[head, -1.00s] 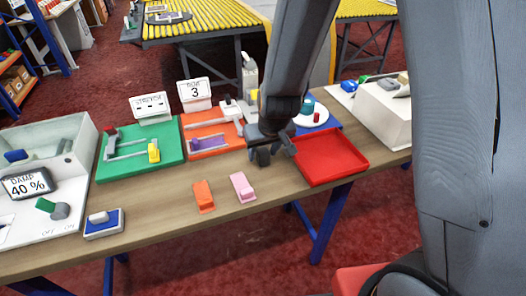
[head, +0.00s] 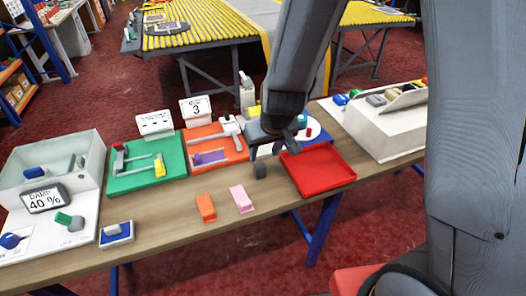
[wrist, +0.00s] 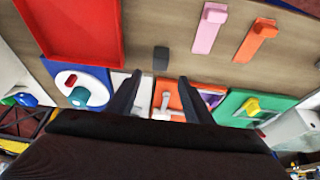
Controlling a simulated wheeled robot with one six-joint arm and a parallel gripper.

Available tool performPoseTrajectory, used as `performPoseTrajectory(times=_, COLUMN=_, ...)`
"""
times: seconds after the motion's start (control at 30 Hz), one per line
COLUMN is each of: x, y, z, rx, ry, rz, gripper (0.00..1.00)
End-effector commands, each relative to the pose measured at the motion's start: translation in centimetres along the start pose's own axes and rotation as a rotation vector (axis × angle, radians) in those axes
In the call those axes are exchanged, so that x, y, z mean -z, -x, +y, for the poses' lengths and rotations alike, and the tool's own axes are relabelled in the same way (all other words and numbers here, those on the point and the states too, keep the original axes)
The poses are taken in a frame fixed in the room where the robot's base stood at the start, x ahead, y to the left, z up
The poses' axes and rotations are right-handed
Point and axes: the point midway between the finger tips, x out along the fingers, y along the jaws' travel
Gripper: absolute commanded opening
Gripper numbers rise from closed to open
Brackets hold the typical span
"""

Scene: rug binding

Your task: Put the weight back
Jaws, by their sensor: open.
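A small dark grey block (head: 260,170), which looks like the weight, stands on the wooden table left of the red tray. In the wrist view the dark grey block (wrist: 160,58) is just beyond my fingertips, roughly centred between them, apart from both. My gripper (wrist: 159,78) is open and empty. In the head view my gripper (head: 279,142) hangs over the table's back half by the block, and its fingers are partly hidden by the arm.
The red tray (head: 318,171) is right of the block. A pink block (head: 242,199) and an orange block (head: 206,208) lie in front. A white round plate (head: 313,132) with teal and red pieces, an orange board (head: 232,154) and a green board (head: 135,178) stand behind.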

Motion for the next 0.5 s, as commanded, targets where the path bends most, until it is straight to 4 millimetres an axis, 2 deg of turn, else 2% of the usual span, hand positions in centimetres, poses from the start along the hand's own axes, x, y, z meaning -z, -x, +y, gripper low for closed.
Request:
performPoseTrajectory(times=0.03, x=0.0, y=0.7, z=0.0, rx=0.000, ry=0.000, rz=0.000, gripper=0.47)
performPoseTrajectory(times=0.17, x=0.0, y=1.2, z=0.0, rx=0.000, ry=-0.001, rz=-0.001, gripper=0.47)
performPoseTrajectory(times=0.27, x=-0.3, y=2.1, z=0.7, rx=-0.001, ry=-0.016, rz=-0.007, gripper=0.47)
performPoseTrajectory(times=0.37, x=-1.4, y=4.3, z=2.5, rx=-0.003, ry=-0.059, rz=-0.029, gripper=0.47)
performPoseTrajectory(times=0.5, x=-4.4, y=8.4, z=6.0, rx=-0.022, ry=-0.145, rz=-0.084, gripper=0.47)
